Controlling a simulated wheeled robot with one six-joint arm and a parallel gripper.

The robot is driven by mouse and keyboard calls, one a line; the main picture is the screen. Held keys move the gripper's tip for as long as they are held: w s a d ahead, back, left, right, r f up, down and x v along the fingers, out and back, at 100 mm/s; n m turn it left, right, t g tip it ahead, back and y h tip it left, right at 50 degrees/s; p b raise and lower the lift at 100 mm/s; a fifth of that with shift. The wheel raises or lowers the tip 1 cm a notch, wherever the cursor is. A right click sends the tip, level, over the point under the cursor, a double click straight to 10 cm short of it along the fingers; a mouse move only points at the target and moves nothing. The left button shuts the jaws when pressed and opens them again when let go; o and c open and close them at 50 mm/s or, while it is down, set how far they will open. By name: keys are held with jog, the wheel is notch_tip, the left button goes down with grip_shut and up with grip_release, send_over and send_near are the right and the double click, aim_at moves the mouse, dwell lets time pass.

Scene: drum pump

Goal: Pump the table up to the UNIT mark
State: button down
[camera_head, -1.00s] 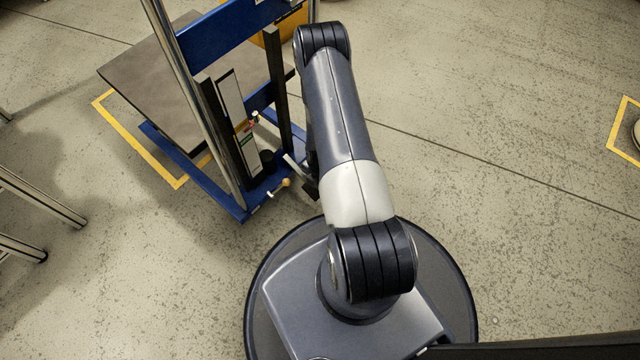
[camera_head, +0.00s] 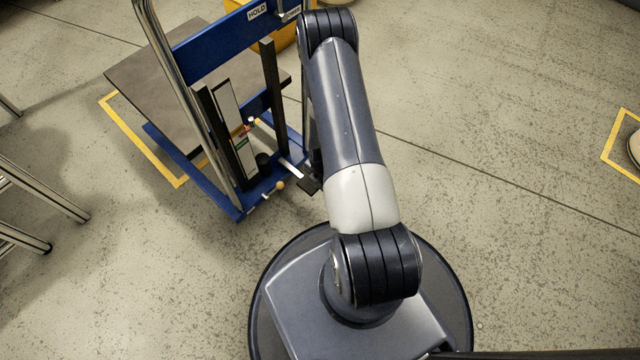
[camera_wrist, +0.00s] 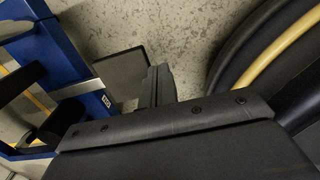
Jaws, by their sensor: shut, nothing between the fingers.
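The lift table has a blue frame (camera_head: 216,48) with a grey top (camera_head: 150,75) at upper left in the head view. A silver pedal lever (camera_head: 290,168) ends in a dark pad (camera_head: 308,184). A tan ball knob (camera_head: 280,185) sits left of the pad. In the wrist view, my gripper (camera_wrist: 157,85) is shut and empty, just right of the dark pad (camera_wrist: 122,75); contact is unclear. My arm hides the gripper in the head view.
A blue cross-bar carries a HOLD label (camera_head: 257,12). Yellow floor lines (camera_head: 140,145) run by the table. Metal legs (camera_head: 40,190) stand at the left. A yellow object (camera_head: 283,38) is behind the frame. The floor right of my arm is mostly clear.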

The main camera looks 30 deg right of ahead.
jog(key=r, duration=0.1)
jog(key=s+r+p, duration=0.1)
jog(key=r, duration=0.1)
jog(key=s+r, duration=0.1)
jog(key=shift+s+d+r, duration=0.15)
jog(key=shift+d+r, duration=0.2)
jog(key=shift+d, duration=0.05)
